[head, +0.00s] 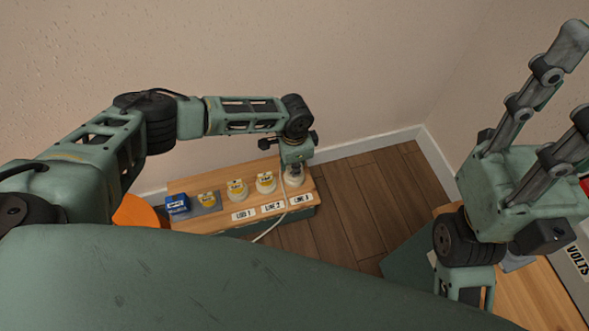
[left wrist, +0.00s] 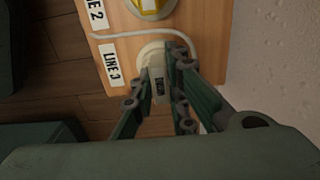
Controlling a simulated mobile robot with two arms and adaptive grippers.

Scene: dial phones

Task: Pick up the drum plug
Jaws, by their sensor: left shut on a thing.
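The drum plug (left wrist: 158,86) is a pale grey block with a small dark label, in the left wrist view. It stands at a round cream socket (left wrist: 150,52) beside the LINE 3 label (left wrist: 112,63). My left gripper (left wrist: 160,80) has its fingers on both sides of the plug and is shut on it. In the head view my left gripper (head: 293,172) points down over the right end of the wooden shelf (head: 222,222), mostly hiding the plug. My right gripper (head: 568,88) is raised at the right with fingers spread, open and empty.
A blue box (head: 177,205) sits at the shelf's left end. A white cable (head: 268,231) runs off the front edge. The wall is close behind; bare floor (head: 365,190) lies right.

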